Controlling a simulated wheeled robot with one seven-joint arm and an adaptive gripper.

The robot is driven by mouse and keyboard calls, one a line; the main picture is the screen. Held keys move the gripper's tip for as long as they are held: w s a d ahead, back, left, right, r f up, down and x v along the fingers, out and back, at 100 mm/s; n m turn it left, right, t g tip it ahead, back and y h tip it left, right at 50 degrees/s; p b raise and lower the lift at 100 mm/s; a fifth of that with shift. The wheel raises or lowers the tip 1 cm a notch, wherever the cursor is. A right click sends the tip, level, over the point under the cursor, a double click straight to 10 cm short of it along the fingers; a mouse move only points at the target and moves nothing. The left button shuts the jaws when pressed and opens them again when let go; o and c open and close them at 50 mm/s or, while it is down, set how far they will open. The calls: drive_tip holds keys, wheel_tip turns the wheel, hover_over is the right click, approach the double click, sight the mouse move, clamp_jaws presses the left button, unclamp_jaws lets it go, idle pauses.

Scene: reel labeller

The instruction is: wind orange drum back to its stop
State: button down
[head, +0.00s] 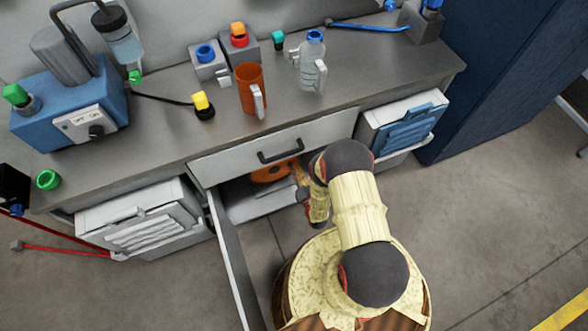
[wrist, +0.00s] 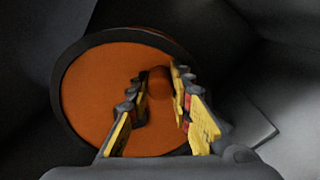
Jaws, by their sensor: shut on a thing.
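The orange drum (head: 270,173) sits inside the open cupboard under the counter, partly hidden by the cupboard's top edge and by my arm. In the wrist view the drum (wrist: 88,95) shows as a round orange face with a dark rim. In the head view my gripper (head: 299,178) is small and dark beside the drum. The drum's stop cannot be made out.
The cupboard door (head: 232,262) hangs open at the left of my arm. A closed drawer (head: 230,163) with a black handle is just above the opening. The counter (head: 170,138) above holds a jug, a bottle and a blue machine.

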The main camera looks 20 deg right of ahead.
drive_tip(key=c, duration=1.6)
unclamp_jaws()
drive_tip(key=s, duration=0.7)
drive_tip(key=shift+s+a, duration=0.15)
drive_tip(key=shift+s, duration=0.05)
